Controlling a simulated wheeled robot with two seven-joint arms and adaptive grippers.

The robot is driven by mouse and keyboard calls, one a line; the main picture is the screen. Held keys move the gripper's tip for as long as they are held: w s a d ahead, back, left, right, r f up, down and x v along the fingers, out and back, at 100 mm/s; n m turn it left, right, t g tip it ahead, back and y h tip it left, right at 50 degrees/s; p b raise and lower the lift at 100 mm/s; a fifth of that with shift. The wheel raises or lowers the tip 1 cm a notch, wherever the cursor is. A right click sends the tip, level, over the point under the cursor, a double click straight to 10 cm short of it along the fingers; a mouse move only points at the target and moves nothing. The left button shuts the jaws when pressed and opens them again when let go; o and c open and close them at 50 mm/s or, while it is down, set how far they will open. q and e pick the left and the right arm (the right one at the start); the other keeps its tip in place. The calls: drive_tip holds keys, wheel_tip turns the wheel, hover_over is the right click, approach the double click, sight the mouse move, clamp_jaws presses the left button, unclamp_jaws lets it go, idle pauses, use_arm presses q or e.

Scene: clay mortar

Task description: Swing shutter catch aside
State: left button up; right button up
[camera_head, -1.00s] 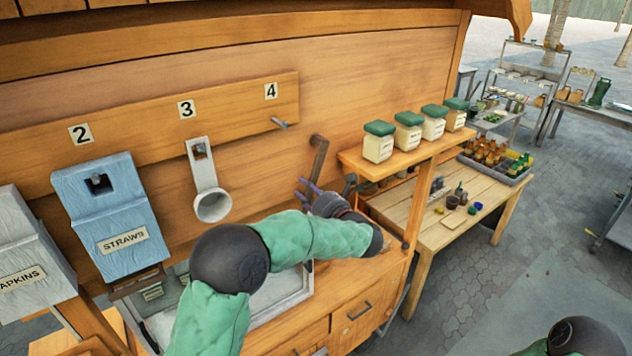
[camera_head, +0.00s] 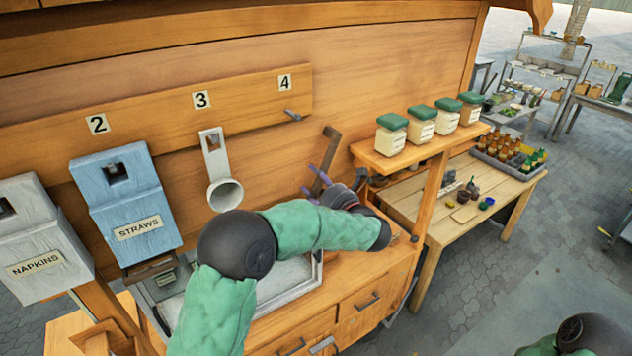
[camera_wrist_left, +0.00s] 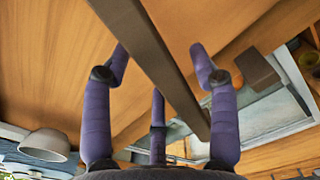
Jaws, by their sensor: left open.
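The shutter catch looks to be the dark brown bar (camera_head: 326,158) on the wooden back wall, right of number 4. It stands tilted, its upper end leaning right. My left gripper (camera_head: 315,182) is at the bar's lower part, partly hidden by its own wrist. In the left wrist view the bar (camera_wrist_left: 150,60) runs diagonally between the spread purple fingers of my left gripper (camera_wrist_left: 158,52). The fingers are open, with the bar between them; whether any finger touches it I cannot tell. My right arm shows only a joint at the lower right; its gripper is out of view.
A grey cup holder (camera_head: 224,192) hangs under number 3. The straws box (camera_head: 125,205) and napkins box (camera_head: 42,250) are at left. A shelf (camera_head: 375,157) with green-lidded jars juts out at right. A grey-framed tray (camera_head: 300,275) lies below my left arm.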

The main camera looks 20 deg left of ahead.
use_arm(q)
drive_tip(key=v, duration=1.2)
drive_tip(key=shift+a, duration=0.15)
wheel_tip(320, 180, down, 22)
drive_tip(key=s+a+n+g+h+b, duration=0.1)
drive_tip(key=s+a+g+h+b, duration=0.25)
drive_tip(key=b, duration=0.25)
drive_tip(key=s+d+f+n+g+h+b, duration=0.2)
drive_tip(key=s+f+n+h+b, duration=0.3)
drive_tip(key=f, duration=1.4)
drive_tip(key=s+d+f+n+g+h+b, duration=0.2)
drive_tip(key=s+d+f+n+h+b, duration=0.1)
drive_tip(key=s+f+n+b, duration=0.9)
drive_tip(key=s+d+f+n+g+h+b, duration=0.3)
drive_tip(key=s+f+n+h+b, duration=0.3)
drive_tip(key=f+n, duration=0.9)
drive_tip(key=s+f+b, duration=0.2)
drive_tip(key=s+f, duration=0.2)
drive_tip(key=f, duration=0.8)
drive_tip(key=shift+d+h, duration=0.3)
drive_tip(key=shift+h, duration=0.05)
